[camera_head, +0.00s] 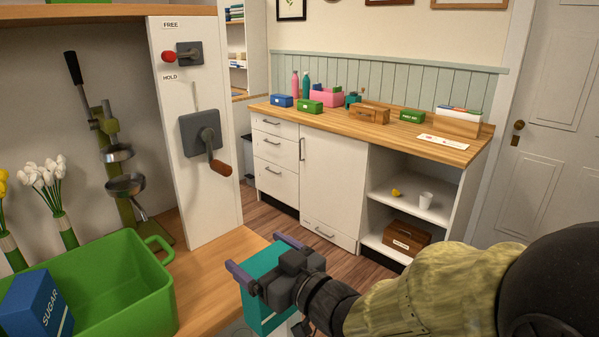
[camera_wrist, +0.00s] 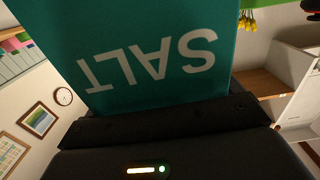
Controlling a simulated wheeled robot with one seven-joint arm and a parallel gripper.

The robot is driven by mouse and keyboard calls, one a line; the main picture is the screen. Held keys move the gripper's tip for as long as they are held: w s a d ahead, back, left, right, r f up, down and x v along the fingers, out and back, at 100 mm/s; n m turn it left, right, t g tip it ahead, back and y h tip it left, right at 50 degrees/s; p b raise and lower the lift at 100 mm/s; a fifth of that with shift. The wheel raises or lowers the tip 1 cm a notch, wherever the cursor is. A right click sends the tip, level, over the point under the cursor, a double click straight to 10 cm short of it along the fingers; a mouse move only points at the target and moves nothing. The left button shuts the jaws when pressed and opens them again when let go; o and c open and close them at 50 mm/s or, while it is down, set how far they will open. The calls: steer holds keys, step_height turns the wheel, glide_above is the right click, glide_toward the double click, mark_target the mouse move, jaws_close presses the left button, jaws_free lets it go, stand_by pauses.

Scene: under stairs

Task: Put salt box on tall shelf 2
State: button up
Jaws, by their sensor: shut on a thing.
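My gripper (camera_head: 262,260) is shut on the teal salt box (camera_head: 262,308). It holds the box in the air beside the near wooden counter, at the bottom middle of the head view. In the wrist view the salt box (camera_wrist: 150,45) fills the top middle, with the word SALT upside down. A tall white shelf unit (camera_head: 252,50) stands at the back, partly hidden by the near white panel. Its shelves bear books and small boxes. I see no number on it, so I cannot tell which shelf is shelf 2.
A green crate (camera_head: 150,285) with a blue sugar box (camera_head: 38,303) stands at left on the counter (camera_head: 215,262). A white panel (camera_head: 215,105) with two levers rises beside it. A cabinet with a wooden top (camera_head: 390,132) stands across the room. Wooden floor between is clear.

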steer(key=w+d+f+m+t+h, duration=0.2)
steer(key=w+d+f+h, duration=0.1)
steer(key=w+d+f, duration=0.55)
steer(key=w+d+f+m+t+h, duration=0.2)
steer(key=w+d+f, duration=0.3)
steer(key=d+f, duration=0.65)
steer(key=s+d+f+m+t+h, duration=0.1)
steer(key=d+f+m+h, duration=0.3)
steer(key=f, duration=0.8)
step_height(320, 180, up, 10)
steer(key=s+m+t+h+p, duration=0.1)
steer(key=h+p, duration=0.3)
steer(key=p, duration=1.4)
steer(key=shift+s+d+m+h, duration=0.3)
steer(key=shift+s+m, duration=0.1)
steer(key=shift+s, duration=0.2)
steer(key=s+f, duration=0.4)
steer(key=f, duration=0.1)
steer(key=shift+s+f, duration=0.2)
steer(key=shift+f, duration=0.15)
